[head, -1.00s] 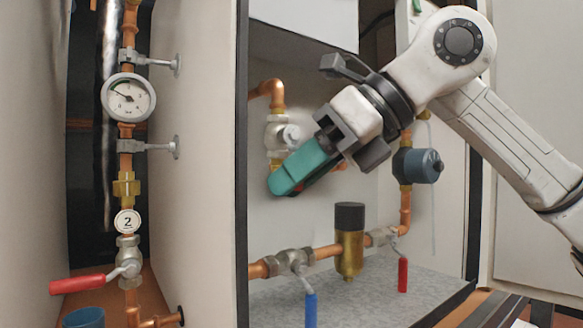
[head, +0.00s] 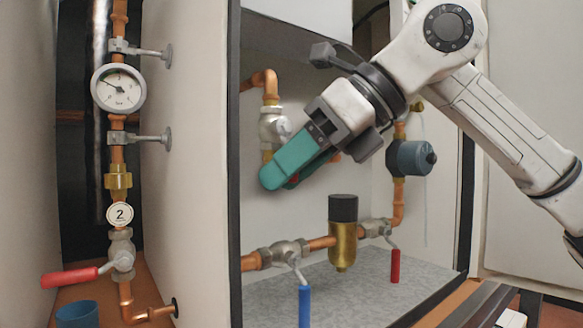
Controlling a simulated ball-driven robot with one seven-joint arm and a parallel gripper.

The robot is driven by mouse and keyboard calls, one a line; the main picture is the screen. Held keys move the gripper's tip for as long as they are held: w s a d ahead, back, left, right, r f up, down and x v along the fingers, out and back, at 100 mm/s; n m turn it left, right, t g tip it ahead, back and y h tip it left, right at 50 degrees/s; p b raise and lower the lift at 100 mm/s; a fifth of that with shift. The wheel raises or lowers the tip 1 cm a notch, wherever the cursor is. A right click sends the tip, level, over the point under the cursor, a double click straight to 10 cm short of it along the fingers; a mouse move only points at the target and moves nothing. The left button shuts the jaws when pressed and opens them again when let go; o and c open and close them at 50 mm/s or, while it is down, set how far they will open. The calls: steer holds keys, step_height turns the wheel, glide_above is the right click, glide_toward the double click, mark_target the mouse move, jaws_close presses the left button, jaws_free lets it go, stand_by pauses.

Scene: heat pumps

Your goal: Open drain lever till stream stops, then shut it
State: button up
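My gripper (head: 272,183) has teal fingers and points down-left in front of the back wall of the open cabinet, beside a silver valve body (head: 273,127). One finger covers most of the other, so its opening is unclear. A little red shows by the fingertips; I cannot tell whether it is a lever. Other levers show: a red lever (head: 70,278) at far left, pointing left below a tag marked 2, a blue lever (head: 304,306) and a red lever (head: 395,266), both hanging down from the lower pipe. I cannot tell which is the drain lever. No stream is visible.
A blue cup (head: 77,314) stands below the far-left lever. A pressure gauge (head: 118,87) sits on the left pipe. A brass vessel with black cap (head: 343,232) stands below my gripper. The cabinet's dark front edge (head: 235,170) is left of it.

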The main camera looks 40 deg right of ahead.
steer(key=shift+d+r, duration=0.1)
steer(key=b+v, duration=0.1)
steer(key=v, duration=0.9)
steer(key=shift+s+r, duration=0.15)
steer(key=shift+s, duration=0.05)
steer(key=shift+d, duration=0.1)
